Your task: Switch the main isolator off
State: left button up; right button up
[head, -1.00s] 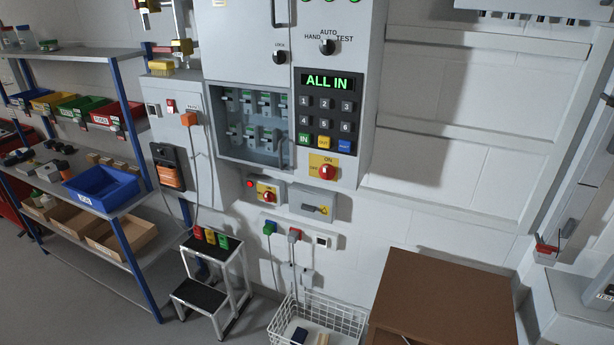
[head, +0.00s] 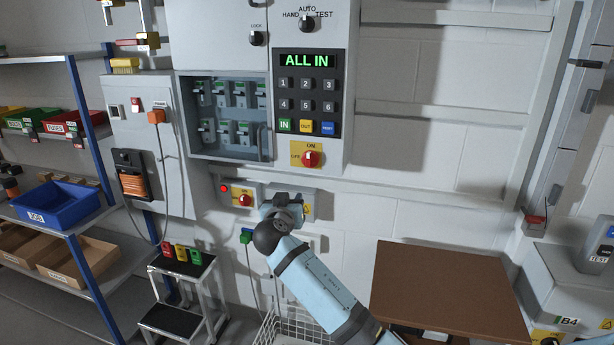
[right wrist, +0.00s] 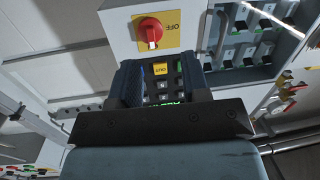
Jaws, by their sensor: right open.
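The main isolator (head: 312,159) is a red rotary handle on a yellow plate, below the keypad on the grey cabinet. Its white mark points up toward ON; OFF is at the left. In the right wrist view the red handle (right wrist: 150,31) shows upside down, beyond the fingertips, with its white mark toward the keypad. My right gripper (head: 288,204) is below and left of the isolator, in front of the small boxes under the cabinet, and touches no handle. Its two dark fingers (right wrist: 163,78) stand apart with nothing between them. My left gripper is out of view.
The display (head: 307,61) reads ALL IN. A smaller red switch (head: 244,199) on yellow sits beside a red lamp, close left of my gripper. A brown table (head: 450,285) stands at the right, and a step stool (head: 180,265) at the left.

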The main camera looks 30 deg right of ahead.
aim_at(308, 159)
jog(key=w+d+r, duration=0.1)
jog(key=w+d, duration=0.2)
jog(key=d, duration=0.1)
jog(key=w+d+r+m+h, duration=0.1)
jog(key=w+d+r, duration=0.1)
jog(key=w+d, duration=0.1)
jog(key=w+d+r+m+h+p, duration=0.1)
jog(key=w+d, duration=0.3)
jog(key=d, duration=0.1)
jog(key=shift+d+r+g, duration=0.1)
jog(key=shift+r+g, duration=0.25)
jog(key=shift+g, duration=0.05)
grip_shut()
